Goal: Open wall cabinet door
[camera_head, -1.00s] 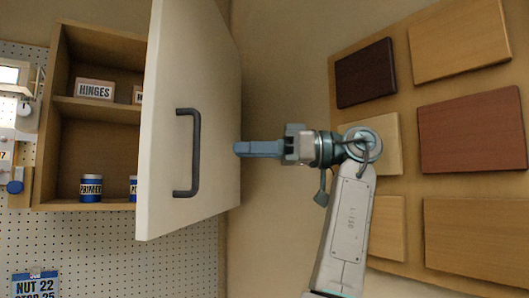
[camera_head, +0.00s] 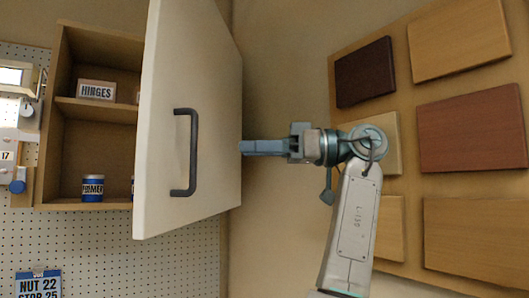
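The white wall cabinet door (camera_head: 213,75) stands partly open, with the left part of the wooden cabinet (camera_head: 84,57) showing. A dark bar handle (camera_head: 190,152) is on the door's visible face. Inside the cabinet are a HINGES box (camera_head: 96,90) and a blue and white can (camera_head: 93,188); the door hides most of the rest.
A board (camera_head: 340,190) with several wood panels, including a red-brown one (camera_head: 470,130), is on the right wall, behind my arm. Plain wall is right of the door.

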